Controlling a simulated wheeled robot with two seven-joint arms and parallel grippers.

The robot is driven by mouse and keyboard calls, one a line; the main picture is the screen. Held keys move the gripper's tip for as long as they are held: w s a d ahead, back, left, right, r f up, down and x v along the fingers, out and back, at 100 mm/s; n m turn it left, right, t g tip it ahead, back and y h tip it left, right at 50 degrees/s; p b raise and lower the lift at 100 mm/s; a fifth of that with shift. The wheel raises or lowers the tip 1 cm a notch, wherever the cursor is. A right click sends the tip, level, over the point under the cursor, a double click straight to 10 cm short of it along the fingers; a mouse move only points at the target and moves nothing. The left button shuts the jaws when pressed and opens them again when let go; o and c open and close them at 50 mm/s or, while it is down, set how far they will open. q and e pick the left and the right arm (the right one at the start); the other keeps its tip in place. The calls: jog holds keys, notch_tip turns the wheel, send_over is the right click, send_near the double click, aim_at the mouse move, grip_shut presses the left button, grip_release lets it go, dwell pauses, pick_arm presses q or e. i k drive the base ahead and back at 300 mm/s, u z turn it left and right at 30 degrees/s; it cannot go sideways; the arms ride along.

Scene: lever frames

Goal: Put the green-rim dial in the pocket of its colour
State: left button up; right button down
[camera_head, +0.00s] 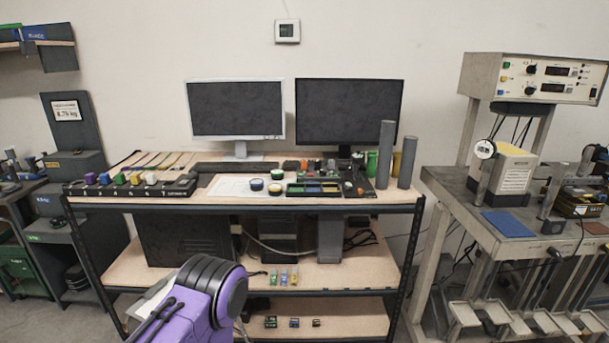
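The green-rim dial (277,175) lies on the wooden workbench (225,198), at the right end of a white sheet. A blue-rim dial (256,184) and a yellow-rim dial (274,188) lie close beside it. A dark tray (315,194) with coloured pockets sits just to their right. Its pockets are small in this view, with yellow, blue and green tones. Neither of my grippers shows. Only a purple and black link of my arm rises at the bottom, in front of the bench.
Two monitors (235,110) and a keyboard (235,167) stand behind the dials. A dark block with coloured knobs (130,187) fills the bench's left side. Two grey cylinders (386,155) stand at the right end. Small coloured parts (284,278) lie on the shelf below.

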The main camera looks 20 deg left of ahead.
aim_at(296, 192)
jog(key=z, duration=0.5)
jog(key=i, duration=1.6)
jog(key=u, duration=0.7)
